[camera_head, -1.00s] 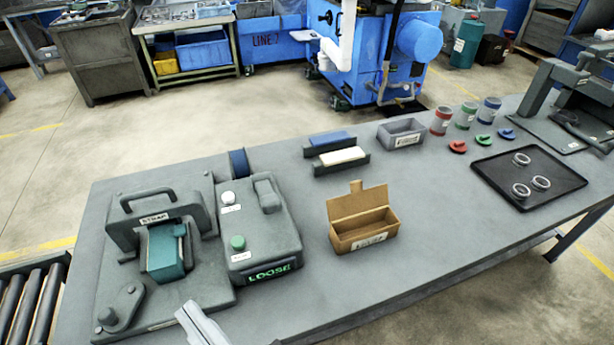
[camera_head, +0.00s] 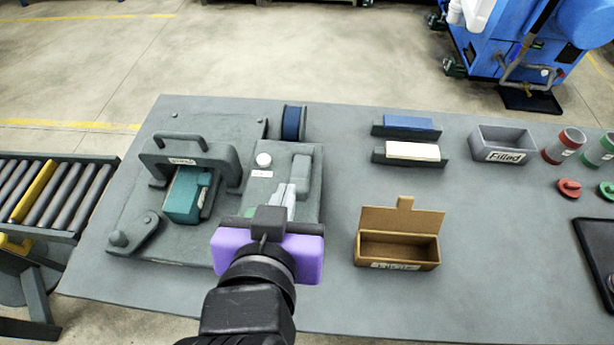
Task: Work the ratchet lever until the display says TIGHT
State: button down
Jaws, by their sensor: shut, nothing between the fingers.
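The grey lever with a round knob (camera_head: 132,236) lies on the front left of the strap fixture plate (camera_head: 142,205). A teal block (camera_head: 186,194) sits under the fixture's grey handled frame (camera_head: 188,157), labelled STRAP. The control box (camera_head: 262,187) stands to the right, with a white button (camera_head: 263,160) on top. Its front display is hidden behind my gripper and wrist; earlier it read LOOSE. My gripper (camera_head: 287,192) is shut and empty, over the control box and to the right of the lever. Only a sliver of the green button shows.
An open cardboard box (camera_head: 398,248) stands right of the control box. A blue roll (camera_head: 293,123), two holders with a blue and a white block (camera_head: 408,152), and a grey bin (camera_head: 503,146) are farther back. A roller conveyor (camera_head: 50,190) adjoins the bench's left side.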

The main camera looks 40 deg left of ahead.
dwell(0.3)
jog(key=p+x, duration=0.1)
jog(key=x, duration=0.9)
jog(key=shift+w+a+f, duration=0.1)
jog(key=f, duration=0.2)
jog(key=s+f+p, duration=0.1)
jog(key=shift+d+f, duration=0.1)
jog(key=shift+d, duration=0.25)
jog(key=shift+s+f, duration=0.15)
jog(key=shift+f, duration=0.15)
jog(key=f+b, duration=0.1)
jog(key=b, duration=0.2)
jog(key=shift+s+d+f+t, duration=0.15)
jog(key=shift+d+f+t, duration=0.1)
jog(key=shift+f+t, duration=0.15)
jog(key=f+b, duration=0.1)
jog(key=b, duration=0.2)
jog(key=f+t+y+b, duration=0.1)
jog(key=b, duration=0.2)
jog(key=s+f+t+b, duration=0.1)
jog(key=b, duration=0.2)
jog(key=shift+d, duration=0.25)
jog(key=shift+s+f+y+b, duration=0.1)
jog(key=shift+f+y+b, duration=0.05)
jog(key=shift+y+b, duration=0.35)
